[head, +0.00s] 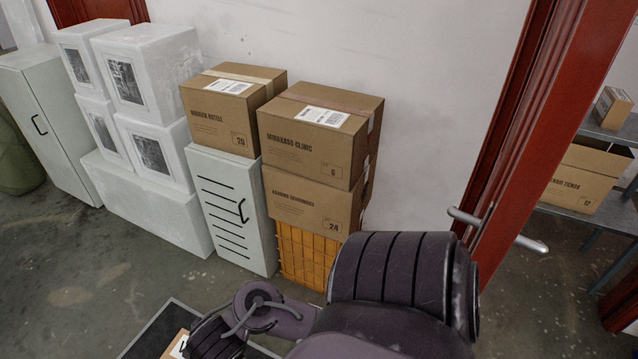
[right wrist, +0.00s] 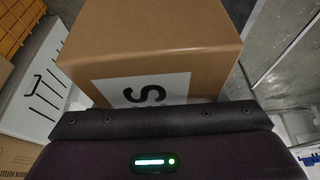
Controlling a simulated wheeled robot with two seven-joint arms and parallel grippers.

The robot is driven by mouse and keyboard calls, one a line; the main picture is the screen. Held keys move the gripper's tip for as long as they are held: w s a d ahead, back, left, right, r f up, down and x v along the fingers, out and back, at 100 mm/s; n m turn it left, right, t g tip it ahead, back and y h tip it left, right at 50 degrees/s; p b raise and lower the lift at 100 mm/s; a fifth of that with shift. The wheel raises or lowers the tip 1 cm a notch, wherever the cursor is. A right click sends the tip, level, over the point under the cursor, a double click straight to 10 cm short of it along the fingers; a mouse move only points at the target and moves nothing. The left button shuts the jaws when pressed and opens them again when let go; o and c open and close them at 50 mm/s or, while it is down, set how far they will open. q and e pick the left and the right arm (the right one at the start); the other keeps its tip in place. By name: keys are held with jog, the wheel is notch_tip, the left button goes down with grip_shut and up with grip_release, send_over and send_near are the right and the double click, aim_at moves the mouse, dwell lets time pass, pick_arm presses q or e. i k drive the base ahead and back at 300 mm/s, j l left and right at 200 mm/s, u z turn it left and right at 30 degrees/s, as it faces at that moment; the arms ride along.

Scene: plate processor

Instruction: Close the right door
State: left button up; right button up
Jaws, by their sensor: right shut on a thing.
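A red door (head: 540,130) with a metal lever handle (head: 470,217) stands seen nearly edge-on at the right of the head view, with a handle end on each side. I cannot tell whether it is the right door of the task. My right gripper (right wrist: 160,118) is shut on a brown cardboard box (right wrist: 150,45) with a white label marked S. The corner of a brown box with a label (head: 176,345) shows at the bottom of the head view, beside my arm. The right fingertips are hidden. My left gripper is not in view.
White cabinets (head: 228,212), white foam boxes (head: 150,75), cardboard boxes (head: 320,130) and an orange crate (head: 304,258) line the wall. Right of the door, a grey shelf (head: 610,215) holds cardboard boxes (head: 585,180). Bare floor (head: 80,270) shows at the left.

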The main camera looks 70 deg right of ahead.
aim_at(584, 39)
jog(key=k+l+z, duration=0.15)
jog(key=k, duration=1)
jog(key=z, duration=0.45)
jog(key=l+z, duration=0.15)
jog(key=z, duration=0.25)
jog(key=k+l+z, duration=0.1)
jog(key=z, duration=0.8)
